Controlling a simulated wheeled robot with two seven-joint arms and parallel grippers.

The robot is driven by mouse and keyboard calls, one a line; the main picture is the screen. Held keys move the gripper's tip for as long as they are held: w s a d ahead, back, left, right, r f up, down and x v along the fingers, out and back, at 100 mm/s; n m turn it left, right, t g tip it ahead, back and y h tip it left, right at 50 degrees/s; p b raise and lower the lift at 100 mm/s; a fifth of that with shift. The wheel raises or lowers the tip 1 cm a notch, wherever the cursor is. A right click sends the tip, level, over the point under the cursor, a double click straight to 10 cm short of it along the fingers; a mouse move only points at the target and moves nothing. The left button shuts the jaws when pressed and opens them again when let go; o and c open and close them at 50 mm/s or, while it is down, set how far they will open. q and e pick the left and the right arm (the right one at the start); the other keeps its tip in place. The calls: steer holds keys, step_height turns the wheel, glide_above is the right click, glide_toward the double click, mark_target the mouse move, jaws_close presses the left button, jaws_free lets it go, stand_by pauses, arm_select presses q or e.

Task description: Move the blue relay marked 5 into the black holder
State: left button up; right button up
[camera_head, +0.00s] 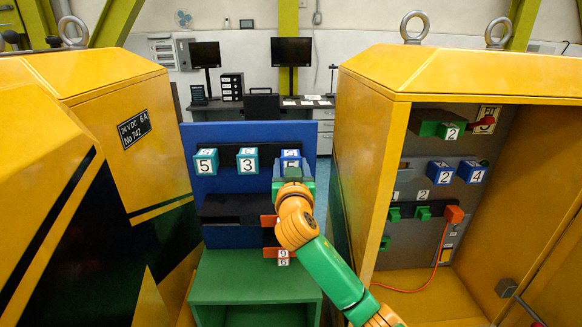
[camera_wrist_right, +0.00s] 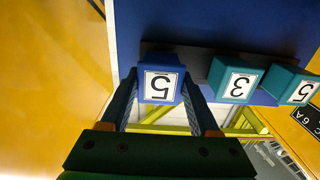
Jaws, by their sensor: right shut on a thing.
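The blue relay marked 5 (camera_head: 290,154) is at the right end of the row on the blue panel. In the right wrist view, the relay (camera_wrist_right: 160,85) sits between the two fingers of my right gripper (camera_head: 291,172), which is shut on it. The relay's top shows in the head view; the gripper hides its lower part. A black holder strip (camera_head: 226,158) runs behind the row. A black shelf-like holder (camera_head: 222,208) is lower on the panel. I cannot tell which holder is meant. My left gripper is not in view.
Teal relays marked 5 (camera_head: 205,161) and 3 (camera_head: 247,160) stand left of the blue one. The open yellow cabinet (camera_head: 365,150) at right holds blue relays 2 (camera_head: 439,173) and 4 (camera_head: 470,172). A green cabinet (camera_head: 255,285) stands below the panel. Red parts marked 9 and 6 are partly hidden.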

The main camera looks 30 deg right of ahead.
steer(key=shift+x, duration=0.75)
stand_by(0.5)
steer(key=shift+r, duration=0.1)
steer(key=o, duration=1.5)
steer(key=shift+w, duration=0.1)
